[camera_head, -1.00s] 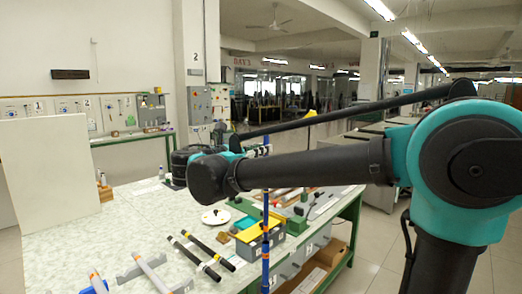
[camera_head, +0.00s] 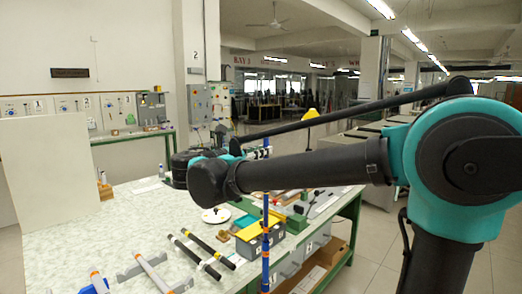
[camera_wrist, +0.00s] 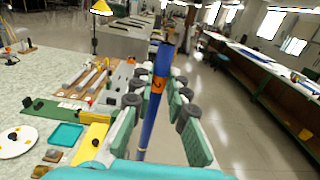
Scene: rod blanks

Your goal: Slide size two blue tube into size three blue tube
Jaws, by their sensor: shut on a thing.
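A blue tube (camera_head: 266,262) with orange bands stands upright in the head view, in front of the table's right part and cut off by the lower edge. The wrist view shows a long blue tube (camera_wrist: 149,120) with a dark-marked orange band between the two green-padded fingers of my gripper (camera_wrist: 158,104). A bit of blue (camera_head: 88,289) shows at the bottom left of the table, mostly cut off. I cannot tell which blue tube is size three.
Pale tubes with orange bands (camera_head: 152,271) lie on grey supports at the front left. Black rods (camera_head: 194,257) lie beside a grey bin with a yellow rim (camera_head: 258,229). A white disc (camera_head: 215,215) and a green fixture (camera_head: 297,221) are behind. A white panel (camera_head: 46,170) stands left.

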